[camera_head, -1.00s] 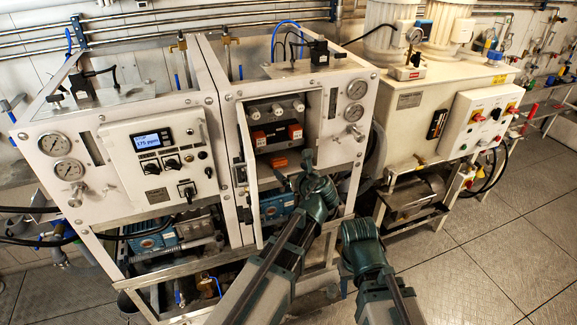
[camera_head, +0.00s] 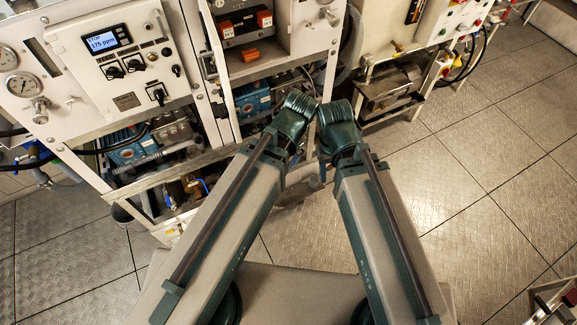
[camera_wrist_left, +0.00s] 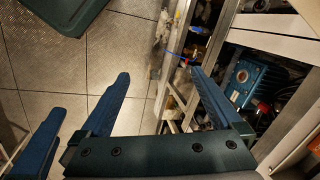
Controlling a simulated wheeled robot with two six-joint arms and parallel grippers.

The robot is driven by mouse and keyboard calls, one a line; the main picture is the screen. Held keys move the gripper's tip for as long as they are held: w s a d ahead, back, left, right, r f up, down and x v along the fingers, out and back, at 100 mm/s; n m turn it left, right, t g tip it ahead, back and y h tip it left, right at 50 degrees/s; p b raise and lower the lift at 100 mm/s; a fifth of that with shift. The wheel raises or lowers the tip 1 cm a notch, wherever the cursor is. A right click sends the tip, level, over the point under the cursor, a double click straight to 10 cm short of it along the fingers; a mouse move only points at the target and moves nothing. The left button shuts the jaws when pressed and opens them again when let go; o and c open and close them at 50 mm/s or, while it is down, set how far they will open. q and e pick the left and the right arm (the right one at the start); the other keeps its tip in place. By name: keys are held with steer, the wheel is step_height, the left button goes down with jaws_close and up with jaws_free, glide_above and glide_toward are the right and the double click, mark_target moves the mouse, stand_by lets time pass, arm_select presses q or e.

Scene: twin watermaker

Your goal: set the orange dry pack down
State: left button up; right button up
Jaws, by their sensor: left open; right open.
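A small orange pack (camera_head: 249,55) lies on the floor of the open cabinet bay, in front of a black unit with orange ends (camera_head: 245,24). Neither gripper touches it. My left gripper (camera_wrist_left: 160,75) is open and empty in the left wrist view, its two blue fingers wide apart over the floor and frame edge. In the head view it is hidden behind my arm. My right gripper (camera_head: 318,176) shows only as a small dark blue part between my two arms, below and in front of the cabinet. No object shows in it.
The bay's white door (camera_head: 217,70) stands open on its left side. A blue pump (camera_head: 252,101) sits below the bay, and it also shows in the left wrist view (camera_wrist_left: 250,82). A lower frame rail (camera_head: 190,172) runs along the front. Tiled floor (camera_head: 470,190) is clear to the right.

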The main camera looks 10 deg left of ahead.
arm_select(q)
steer(key=s+n, duration=0.1)
steer(key=s+d+n+g+h, duration=0.1)
steer(key=s, duration=0.1)
steer(key=s+d+n, duration=0.1)
steer(key=s, duration=0.1)
steer(key=shift+d+f+n+g, duration=0.25)
steer(key=shift+f+n+g, duration=0.05)
steer(key=shift+g, duration=0.1)
